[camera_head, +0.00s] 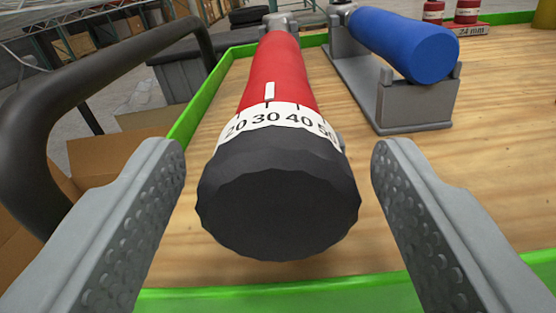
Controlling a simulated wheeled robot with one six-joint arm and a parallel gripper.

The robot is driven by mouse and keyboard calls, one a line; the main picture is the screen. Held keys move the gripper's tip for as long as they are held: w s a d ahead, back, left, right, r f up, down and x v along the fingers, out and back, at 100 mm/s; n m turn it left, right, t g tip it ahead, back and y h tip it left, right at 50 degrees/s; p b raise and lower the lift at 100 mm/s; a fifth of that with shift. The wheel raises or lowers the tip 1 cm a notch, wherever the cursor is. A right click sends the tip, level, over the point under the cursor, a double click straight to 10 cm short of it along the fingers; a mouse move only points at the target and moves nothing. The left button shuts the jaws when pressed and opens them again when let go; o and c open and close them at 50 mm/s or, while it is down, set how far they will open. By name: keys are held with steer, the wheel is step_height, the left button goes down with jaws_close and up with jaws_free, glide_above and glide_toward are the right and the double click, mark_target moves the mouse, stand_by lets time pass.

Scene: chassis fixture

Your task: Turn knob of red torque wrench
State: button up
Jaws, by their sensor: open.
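The red torque wrench (279,72) lies above the wooden bench top, with its handle end towards me. Its black faceted knob (278,200) faces the camera at the picture's middle. Behind the knob is a white scale ring (290,117) with the numbers 20, 30, 40 and 50, and a white mark on the red body sits near 30. My gripper (278,165) is open, with one grey studded finger on each side of the knob. Gaps show between both fingers and the knob, so neither appears to touch it.
A blue-handled tool (405,42) rests in a grey holder (418,103) at the right. Small red items stand by a "24 mm" label (473,30) at the back right. A green rim (190,112) edges the wooden top (350,180). A dark curved rail (110,65) and cardboard boxes (95,160) are at left.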

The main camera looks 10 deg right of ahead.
steer(key=c, duration=1)
steer(key=shift+o, duration=0.2)
steer(key=shift+n, duration=0.8)
steer(key=o, duration=1)
steer(key=shift+c, duration=0.2)
steer(key=shift+s, duration=0.1)
steer(key=v, duration=1.7)
